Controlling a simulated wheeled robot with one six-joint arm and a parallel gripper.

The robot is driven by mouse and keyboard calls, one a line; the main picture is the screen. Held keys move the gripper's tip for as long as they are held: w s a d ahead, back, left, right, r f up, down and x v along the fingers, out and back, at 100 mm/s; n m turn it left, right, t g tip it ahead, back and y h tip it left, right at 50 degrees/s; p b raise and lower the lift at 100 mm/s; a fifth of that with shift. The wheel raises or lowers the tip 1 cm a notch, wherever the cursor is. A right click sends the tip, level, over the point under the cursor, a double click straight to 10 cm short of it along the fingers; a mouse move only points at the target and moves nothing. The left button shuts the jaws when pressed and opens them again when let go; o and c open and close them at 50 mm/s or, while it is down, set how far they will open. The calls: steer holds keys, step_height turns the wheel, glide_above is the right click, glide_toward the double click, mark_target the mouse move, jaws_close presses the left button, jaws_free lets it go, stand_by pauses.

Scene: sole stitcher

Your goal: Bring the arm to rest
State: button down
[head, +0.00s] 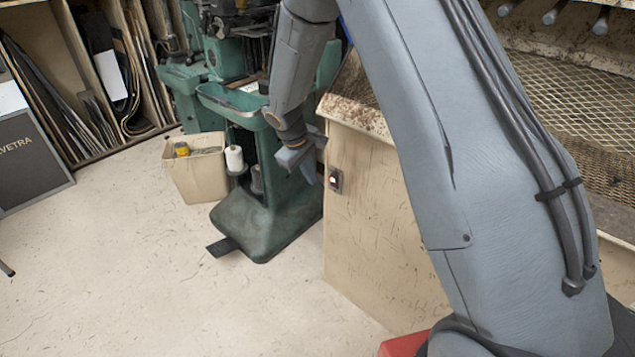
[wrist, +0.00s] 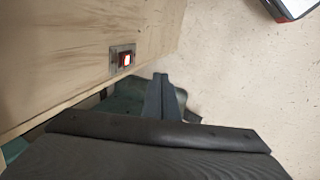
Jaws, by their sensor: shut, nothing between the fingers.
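My arm (head: 420,120) is grey and raised. It bends over at the top of the head view, and its forearm (head: 296,65) hangs down in front of a green stitching machine. My gripper (head: 308,165) is at the lower end, beside the left side of a wooden cabinet and close to a red switch (head: 335,179). In the wrist view my gripper's fingers (wrist: 163,88) are together with nothing between them. The switch (wrist: 124,59) shows there on the cabinet panel, to the left of the fingers. The gap between fingers and panel is hard to judge.
The green machine (head: 262,222) stands behind my gripper, with a foot pedal (head: 222,247) on the floor. A bin (head: 197,172) and a thread spool (head: 234,159) are at its left. The cabinet (head: 370,220) stands close on the right. The floor (head: 150,280) at the front left is clear.

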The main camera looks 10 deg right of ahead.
steer(key=shift+s+a+r, duration=0.25)
steer(key=shift+a+r, duration=0.1)
steer(key=shift+r, duration=0.3)
steer(key=s+d+r+m+y, duration=0.1)
steer(key=s+d+r+m, duration=0.1)
steer(key=s, duration=0.8)
steer(key=s+d+r+m+g+y, duration=0.1)
steer(key=s+r, duration=0.4)
steer(key=s, duration=0.6)
steer(key=s+d+r+m+g+y, duration=0.1)
steer(key=s+d+r+m, duration=0.2)
steer(key=s, duration=0.7)
steer(key=shift+s+r+m, duration=0.15)
steer(key=shift+r+m, duration=0.3)
steer(key=shift+m, duration=0.15)
